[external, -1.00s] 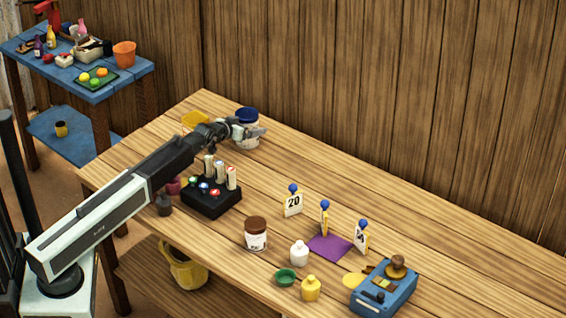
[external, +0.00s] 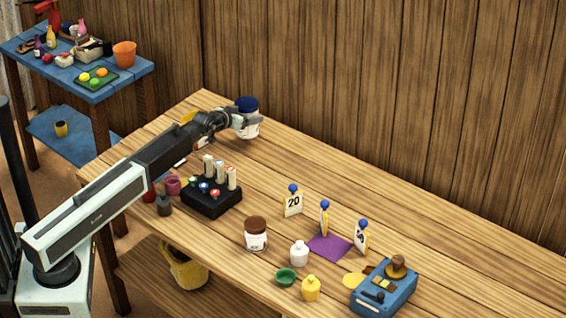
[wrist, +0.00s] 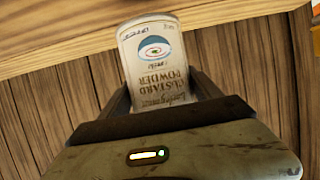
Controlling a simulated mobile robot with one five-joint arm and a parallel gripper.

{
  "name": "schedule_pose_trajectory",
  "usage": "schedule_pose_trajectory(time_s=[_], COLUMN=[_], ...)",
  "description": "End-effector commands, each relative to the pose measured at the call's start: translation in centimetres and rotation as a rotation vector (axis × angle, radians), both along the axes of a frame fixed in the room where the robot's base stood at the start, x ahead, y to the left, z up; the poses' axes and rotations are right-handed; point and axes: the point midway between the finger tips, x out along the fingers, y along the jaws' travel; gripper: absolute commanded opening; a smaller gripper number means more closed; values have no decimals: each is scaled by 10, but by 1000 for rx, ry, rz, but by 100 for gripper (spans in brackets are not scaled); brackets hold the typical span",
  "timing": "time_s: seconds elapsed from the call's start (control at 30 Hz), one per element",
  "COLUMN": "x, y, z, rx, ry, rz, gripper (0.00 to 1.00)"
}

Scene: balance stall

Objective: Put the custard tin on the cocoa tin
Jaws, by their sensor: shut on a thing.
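The custard tin (external: 249,129) is white with a dark blue lid, at the far left part of the table. In the wrist view its label (wrist: 158,70) reads custard powder, upside down in the picture. My gripper (external: 243,121) is shut on the custard tin, with a jaw on each side of it. The tin looks upright and appears raised above the tabletop. The cocoa tin (external: 256,239), white with a brown lid, stands upright near the table's front edge, apart from my gripper. Its label is too small to read.
A black rack (external: 211,201) of bottles stands between my arm and the cocoa tin. A white jar (external: 299,254), a green bowl (external: 285,277) and a yellow jar (external: 311,289) stand right of the cocoa tin. The back right of the table is clear.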

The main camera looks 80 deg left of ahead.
Motion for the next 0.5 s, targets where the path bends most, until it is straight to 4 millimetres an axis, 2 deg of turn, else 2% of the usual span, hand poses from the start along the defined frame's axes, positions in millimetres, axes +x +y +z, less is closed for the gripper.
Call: schedule_pose_trajectory(time_s=[0.03, 0.2, 0.3, 0.5], x=[0, 0, 0, 0], y=[0, 0, 0, 0], z=[24, 54, 59, 55], rx=[1, 0, 0, 0], ry=[-1, -1, -1, -1], rz=[0, -1, -1, -1], gripper=[15, 15, 15, 15])
